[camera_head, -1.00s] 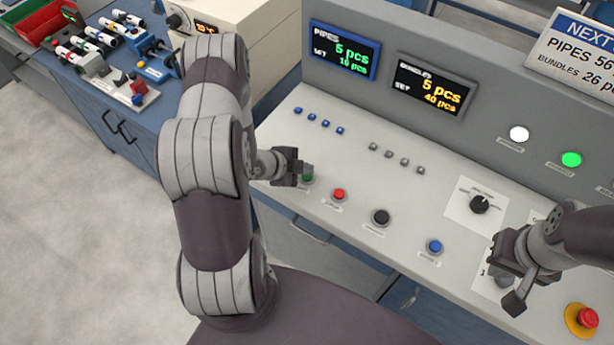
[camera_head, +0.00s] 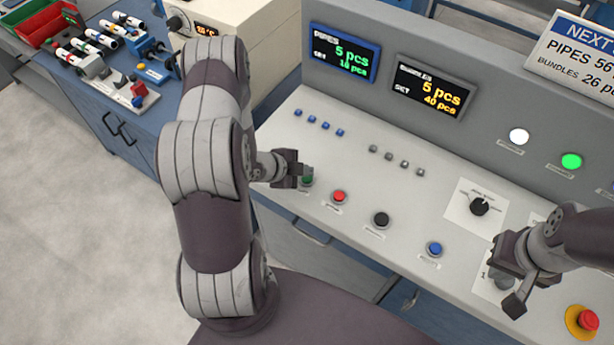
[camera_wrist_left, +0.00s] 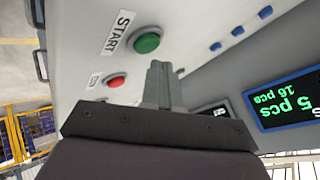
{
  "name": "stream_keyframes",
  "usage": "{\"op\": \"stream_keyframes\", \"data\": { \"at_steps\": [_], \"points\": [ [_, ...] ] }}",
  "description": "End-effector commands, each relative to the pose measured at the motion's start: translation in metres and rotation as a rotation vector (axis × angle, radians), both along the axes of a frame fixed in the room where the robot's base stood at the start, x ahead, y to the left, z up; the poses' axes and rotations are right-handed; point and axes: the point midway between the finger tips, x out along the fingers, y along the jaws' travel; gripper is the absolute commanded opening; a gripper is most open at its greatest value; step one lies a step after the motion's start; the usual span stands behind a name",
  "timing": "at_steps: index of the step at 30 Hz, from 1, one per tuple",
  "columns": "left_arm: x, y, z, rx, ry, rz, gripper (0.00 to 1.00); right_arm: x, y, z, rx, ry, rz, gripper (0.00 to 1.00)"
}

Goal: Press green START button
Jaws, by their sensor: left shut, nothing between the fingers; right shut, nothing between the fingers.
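The green START button (camera_head: 307,180) sits at the left end of the front row on the sloped grey panel, partly hidden by my left gripper in the head view. The left wrist view shows the green button (camera_wrist_left: 147,43) whole, with its START label (camera_wrist_left: 120,32) beside it. My left gripper (camera_head: 306,170) is shut and empty, its tips close to the button. In the wrist view the fingertips (camera_wrist_left: 157,66) appear just short of the button, and I cannot tell whether they touch it. My right gripper (camera_head: 514,303) is shut and empty over the panel's right part.
A red button (camera_head: 339,196), a black button (camera_head: 381,218) and a blue button (camera_head: 434,248) continue the row. A rotary knob (camera_head: 479,205) and a red emergency stop (camera_head: 588,318) lie further right. Two counter displays (camera_head: 344,52) stand behind on the upright panel.

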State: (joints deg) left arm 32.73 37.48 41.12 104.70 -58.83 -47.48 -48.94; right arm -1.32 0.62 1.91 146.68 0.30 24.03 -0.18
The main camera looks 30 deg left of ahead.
Motion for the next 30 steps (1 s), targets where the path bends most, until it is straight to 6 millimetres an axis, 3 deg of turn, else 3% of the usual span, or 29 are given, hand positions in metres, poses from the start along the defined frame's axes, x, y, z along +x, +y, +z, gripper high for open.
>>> {"op": "stream_keyframes", "data": {
  "at_steps": [22,30],
  "points": [
    [-0.0001,0.0000,-0.0005,0.000,0.000,0.000,0.00,-0.0001,0.0000,-0.0004,0.000,0.000,0.000,0.00],
    [0.0000,-0.0001,-0.0093,0.000,0.000,0.000,0.00,0.0000,0.0000,-0.0085,0.000,0.000,0.000,0.00]
  ]
}}
